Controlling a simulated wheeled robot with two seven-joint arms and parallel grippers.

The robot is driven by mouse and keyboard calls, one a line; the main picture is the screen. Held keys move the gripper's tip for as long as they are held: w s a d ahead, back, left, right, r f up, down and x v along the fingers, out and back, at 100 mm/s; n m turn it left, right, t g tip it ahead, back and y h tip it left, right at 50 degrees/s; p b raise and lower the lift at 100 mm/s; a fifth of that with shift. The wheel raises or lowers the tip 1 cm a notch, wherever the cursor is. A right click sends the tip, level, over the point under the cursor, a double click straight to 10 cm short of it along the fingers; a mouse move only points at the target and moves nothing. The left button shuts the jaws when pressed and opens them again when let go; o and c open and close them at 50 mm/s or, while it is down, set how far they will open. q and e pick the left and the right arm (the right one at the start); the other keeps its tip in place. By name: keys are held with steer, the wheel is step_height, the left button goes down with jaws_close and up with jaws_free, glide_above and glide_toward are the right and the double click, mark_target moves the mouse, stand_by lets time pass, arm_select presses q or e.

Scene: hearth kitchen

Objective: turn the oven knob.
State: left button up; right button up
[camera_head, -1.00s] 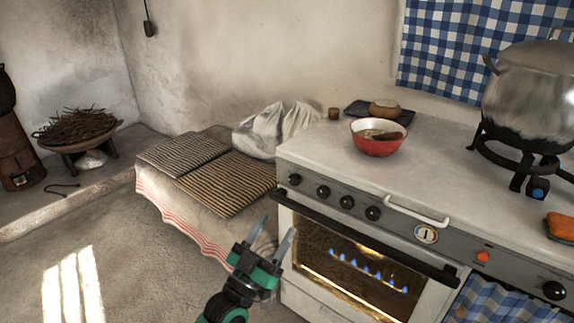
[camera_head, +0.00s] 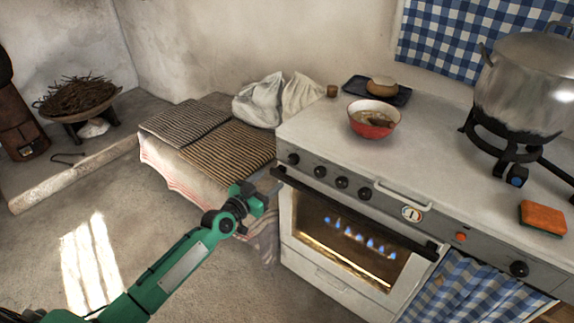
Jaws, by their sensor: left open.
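The white stove (camera_head: 310,268) stands at the right, with several black knobs on its grey front panel. The leftmost knob (camera_head: 293,159) sits near the panel's left end, followed by a second (camera_head: 320,171), a third (camera_head: 341,182) and a fourth (camera_head: 364,194). Another black knob (camera_head: 519,268) is at the far right. I cannot tell which is the oven's. My left gripper (camera_head: 273,187) is open and seems empty, just left of the stove's front corner, below and left of the leftmost knob. Its fingertips are partly hard to make out. My right gripper is out of view.
A black bar handle (camera_head: 350,215) crosses the oven door's top; blue flames burn behind the glass. A red bowl (camera_head: 373,120), a large pot (camera_head: 525,85) and an orange sponge (camera_head: 543,217) are on top. A cloth-covered bench (camera_head: 215,150) is left of the stove.

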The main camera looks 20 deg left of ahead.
mark_target(291, 162)
arm_select(q)
steer(key=b+x, duration=0.1)
steer(key=x, duration=0.7)
steer(key=shift+w, duration=0.15)
steer(key=shift+w+d, duration=0.3)
steer(key=shift+w, duration=0.4)
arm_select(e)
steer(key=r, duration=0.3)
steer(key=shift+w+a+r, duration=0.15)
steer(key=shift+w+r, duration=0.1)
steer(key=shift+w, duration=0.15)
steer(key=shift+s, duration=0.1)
arm_select(q)
steer(key=shift+c, duration=1.1)
steer(key=c, duration=0.8)
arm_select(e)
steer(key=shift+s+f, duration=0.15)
